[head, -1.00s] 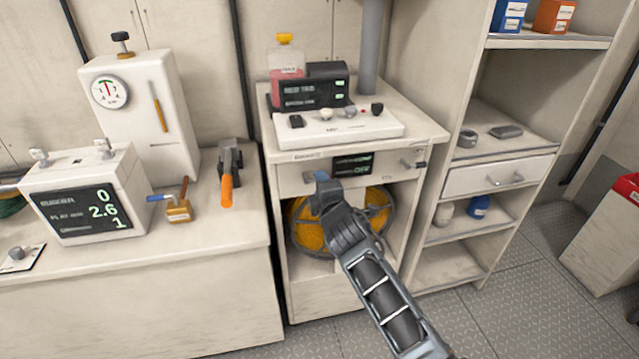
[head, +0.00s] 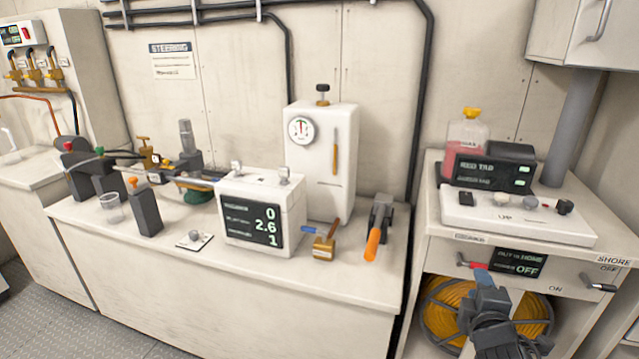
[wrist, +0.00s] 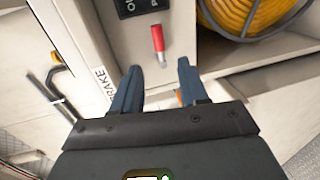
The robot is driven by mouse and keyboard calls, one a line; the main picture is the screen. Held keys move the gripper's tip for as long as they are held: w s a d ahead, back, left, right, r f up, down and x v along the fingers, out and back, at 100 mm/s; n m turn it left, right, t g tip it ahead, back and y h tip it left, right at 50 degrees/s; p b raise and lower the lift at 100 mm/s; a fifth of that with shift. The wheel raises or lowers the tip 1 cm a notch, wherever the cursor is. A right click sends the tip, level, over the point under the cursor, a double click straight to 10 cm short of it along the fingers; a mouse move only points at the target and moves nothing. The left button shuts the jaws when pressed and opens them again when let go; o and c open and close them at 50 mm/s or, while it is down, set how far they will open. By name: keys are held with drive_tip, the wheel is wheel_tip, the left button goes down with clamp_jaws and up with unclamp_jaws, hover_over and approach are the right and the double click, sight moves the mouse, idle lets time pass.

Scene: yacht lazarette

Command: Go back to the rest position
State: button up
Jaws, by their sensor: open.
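My gripper (head: 486,280) is in front of the white cabinet (head: 470,228) at the right of the head view, near the small display (head: 517,262) that reads OFF. In the wrist view its two blue-grey fingers (wrist: 160,68) are apart, with nothing held between them. A red-handled lever (wrist: 157,42) on the cabinet front lies just beyond the fingertips; I cannot tell the exact gap. The lever's red grip also shows in the head view (head: 472,264), left of the display.
A yellow cable reel (head: 440,305) sits in the cabinet opening behind my arm. The bench (head: 150,290) to the left carries a readout box (head: 262,180), a gauge unit (head: 325,185) and an orange-handled lever (head: 373,243). Grey floor (head: 60,310) is clear at lower left.

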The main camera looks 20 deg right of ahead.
drive_tip(key=s+a+f+m+t+y, duration=0.1)
drive_tip(key=s+a+f+m+y, duration=0.15)
drive_tip(key=s+a, duration=0.6)
drive_tip(key=s+a+f+m+y, duration=0.1)
drive_tip(key=s+a+f+y, duration=0.15)
drive_tip(key=s+a, duration=0.6)
drive_tip(key=s+a+r+m+y, duration=0.1)
drive_tip(key=s+a+r+m, duration=0.1)
drive_tip(key=s+r, duration=0.2)
drive_tip(key=s+a+r+m+y, duration=0.1)
drive_tip(key=s+a+r+m, duration=0.1)
drive_tip(key=s, duration=0.8)
drive_tip(key=s+a+r+m+y, duration=0.1)
drive_tip(key=s+a+r+m, duration=0.1)
drive_tip(key=s+r+m, duration=0.2)
drive_tip(key=s+r, duration=0.1)
drive_tip(key=s, duration=0.2)
drive_tip(key=shift+s+r+t+y, duration=0.35)
drive_tip(key=shift+r+t+y, duration=0.05)
